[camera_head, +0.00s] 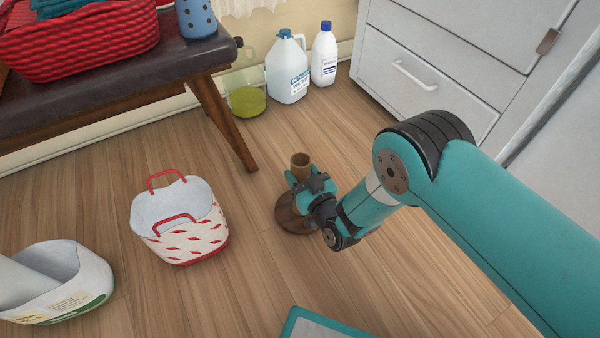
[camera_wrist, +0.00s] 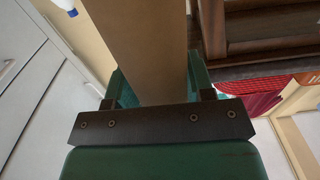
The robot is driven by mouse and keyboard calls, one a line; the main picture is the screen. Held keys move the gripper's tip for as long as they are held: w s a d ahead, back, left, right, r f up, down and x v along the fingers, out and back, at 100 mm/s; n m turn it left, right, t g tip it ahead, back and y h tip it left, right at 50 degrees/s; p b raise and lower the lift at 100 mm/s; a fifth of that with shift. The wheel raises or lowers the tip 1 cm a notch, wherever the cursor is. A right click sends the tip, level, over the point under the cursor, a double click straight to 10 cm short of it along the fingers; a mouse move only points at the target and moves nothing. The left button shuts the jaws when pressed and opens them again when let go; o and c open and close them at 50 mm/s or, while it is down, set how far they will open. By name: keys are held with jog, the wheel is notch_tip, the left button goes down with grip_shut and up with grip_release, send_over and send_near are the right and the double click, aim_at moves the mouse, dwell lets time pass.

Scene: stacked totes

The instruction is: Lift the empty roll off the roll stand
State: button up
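The empty roll (camera_head: 301,160) is a brown cardboard tube. In the head view its open top shows above my gripper (camera_head: 305,180), whose fingers are on either side of it. The roll stand (camera_head: 290,218) has a round dark brown base on the floor; my gripper and wrist hide its middle and the lower roll. In the wrist view the roll (camera_wrist: 135,45) fills most of the gap between the green fingers of my gripper (camera_wrist: 160,85) and looks tilted. The right finger lies close along its edge. Whether the fingers press on it is not clear.
A white and red basket (camera_head: 180,225) stands left of the stand, with another white container (camera_head: 60,285) farther left. A dark bench (camera_head: 110,75), a jug (camera_head: 287,70) and a white bottle (camera_head: 324,55) are behind. White drawers (camera_head: 425,75) stand at back right.

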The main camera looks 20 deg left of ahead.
jog(key=shift+o, duration=0.3)
notch_tip(320, 180, up, 17)
jog(key=p, duration=1.4)
jog(key=shift+r+p, duration=0.15)
jog(key=shift+p, duration=0.15)
dwell(0.9)
